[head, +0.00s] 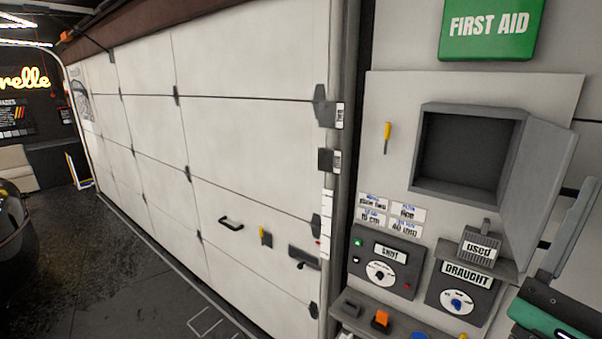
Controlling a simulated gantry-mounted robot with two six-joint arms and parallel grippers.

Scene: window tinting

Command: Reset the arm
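My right arm shows at the lower right edge, with a teal and dark grey body and a long grey finger-like part. My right gripper (572,230) is cut off by the picture edge, so its opening is not clear. It is in front of the wall panel, to the right of the open cabinet door, and I see nothing held in it. My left arm and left gripper are not in view.
A grey cabinet (464,150) stands open and empty under a green first aid box (489,28). Below are a label printed "used" (480,249), two dial boxes, one marked draught (466,274), and a ledge.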

